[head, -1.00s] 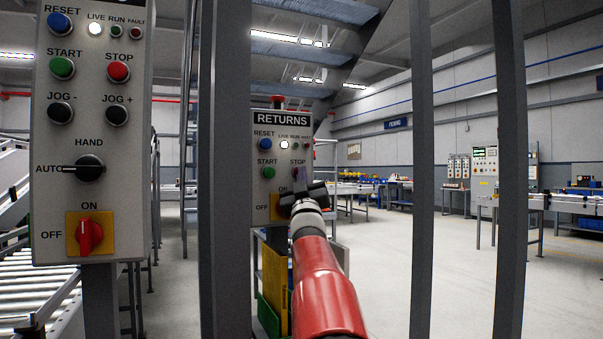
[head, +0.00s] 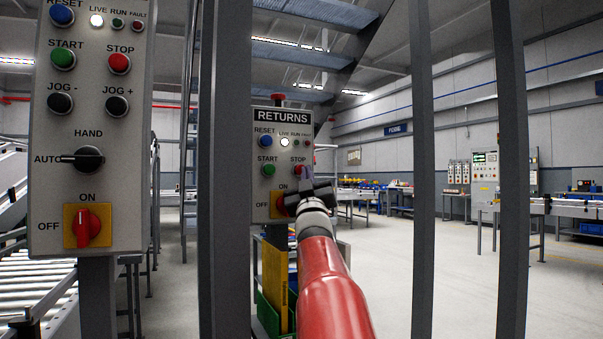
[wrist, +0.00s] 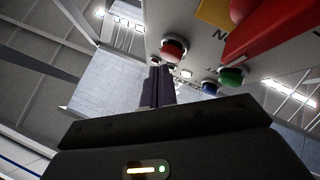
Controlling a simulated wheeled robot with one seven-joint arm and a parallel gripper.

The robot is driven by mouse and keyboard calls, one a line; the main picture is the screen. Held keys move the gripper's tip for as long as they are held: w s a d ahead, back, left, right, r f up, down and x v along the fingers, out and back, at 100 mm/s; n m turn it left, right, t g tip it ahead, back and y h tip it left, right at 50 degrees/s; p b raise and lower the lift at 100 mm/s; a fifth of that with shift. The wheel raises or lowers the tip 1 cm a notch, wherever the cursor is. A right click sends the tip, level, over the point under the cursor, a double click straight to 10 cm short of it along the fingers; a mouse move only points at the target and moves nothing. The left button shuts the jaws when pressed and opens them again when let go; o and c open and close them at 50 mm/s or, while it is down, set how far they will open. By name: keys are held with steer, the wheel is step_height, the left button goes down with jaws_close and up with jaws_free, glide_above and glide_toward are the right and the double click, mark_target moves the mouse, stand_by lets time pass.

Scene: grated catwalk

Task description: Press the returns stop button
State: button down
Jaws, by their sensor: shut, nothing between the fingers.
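The returns panel (head: 260,215) is a grey box labelled RETURNS, standing beyond the upright bars. In the wrist view the red button (wrist: 173,48) is large and close, just above and to the right of my fingertips (wrist: 157,70). My fingers are shut and empty. I cannot tell whether they touch the button.
A green START button (head: 268,170), blue RESET button (head: 265,141) and red-on-yellow rotary switch (head: 281,205) share the panel. A similar nearer panel (head: 45,180) has its own red STOP. Upright bars (head: 228,250) flank my arm.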

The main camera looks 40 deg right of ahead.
steer(key=shift+s+a+b, duration=0.2)
steer(key=shift+s+b, duration=0.4)
steer(key=shift+s, duration=0.2)
steer(key=shift+s+a+b, duration=0.15)
steer(key=shift+s+b, duration=0.4)
steer(key=shift+s, duration=0.25)
steer(key=shift+s+a+b, duration=0.2)
steer(key=shift+s+b, duration=0.4)
steer(key=shift+s, duration=0.2)
